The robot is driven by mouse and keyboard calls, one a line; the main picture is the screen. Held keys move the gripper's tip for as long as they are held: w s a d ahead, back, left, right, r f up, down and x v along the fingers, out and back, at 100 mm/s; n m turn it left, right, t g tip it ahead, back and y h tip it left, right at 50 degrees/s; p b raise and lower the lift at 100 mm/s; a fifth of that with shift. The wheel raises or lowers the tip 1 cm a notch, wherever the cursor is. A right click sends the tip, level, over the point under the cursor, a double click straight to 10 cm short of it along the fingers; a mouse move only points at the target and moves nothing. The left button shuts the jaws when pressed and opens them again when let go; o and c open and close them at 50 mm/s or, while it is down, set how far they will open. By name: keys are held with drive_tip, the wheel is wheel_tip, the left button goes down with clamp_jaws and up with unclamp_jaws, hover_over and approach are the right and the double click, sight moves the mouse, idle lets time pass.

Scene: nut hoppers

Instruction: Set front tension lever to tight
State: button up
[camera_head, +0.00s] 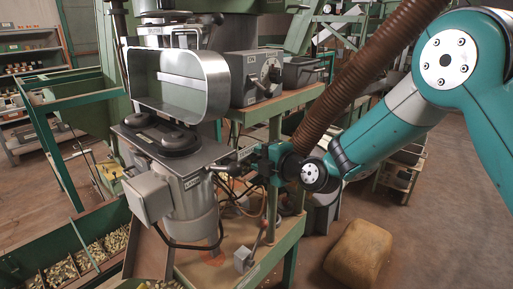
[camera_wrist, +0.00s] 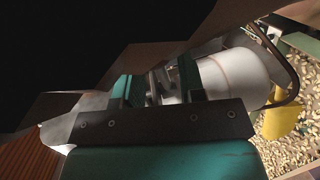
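My gripper (camera_head: 243,163) points left at the lever's outer end. In the wrist view, the two teal and dark fingers of my gripper (camera_wrist: 157,85) stand apart. Thin grey metal parts show between or behind them; contact cannot be told. The white cylindrical machine body (camera_wrist: 235,75) lies beyond.
A small lever with a red knob (camera_head: 258,238) stands on the bench below. Hoppers of nuts (camera_head: 85,258) lie at lower left. A grey control box (camera_head: 255,75) sits behind. A tan sack-like block (camera_head: 358,254) rests on the floor at right. A brown hose (camera_head: 365,75) crosses near my arm.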

drive_tip(key=shift+w+a+f, duration=0.15)
drive_tip(key=shift+w+a, duration=0.35)
clamp_jaws()
drive_tip(key=shift+d, duration=0.1)
